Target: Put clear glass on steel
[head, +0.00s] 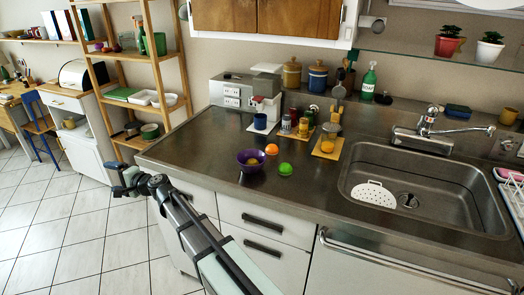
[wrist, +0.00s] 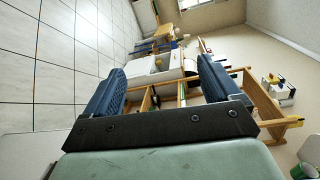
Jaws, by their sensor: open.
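My gripper (head: 121,180) is open and empty, held out over the floor to the left of the counter. In the wrist view its two blue fingers (wrist: 158,78) stand wide apart with nothing between them. The steel counter top (head: 205,155) runs from the left end to the sink. A small glass-like vessel (head: 328,143) stands on a wooden board (head: 326,154) left of the sink. It looks yellowish, and I cannot tell for sure whether it is the clear glass. The gripper is well away from it.
A purple bowl (head: 250,162), an orange (head: 271,149) and a green fruit (head: 285,169) sit near the counter's front. A blue mug (head: 260,121) and several jars stand behind. The sink (head: 430,190) is at right. A wooden shelf (head: 151,60) stands at left.

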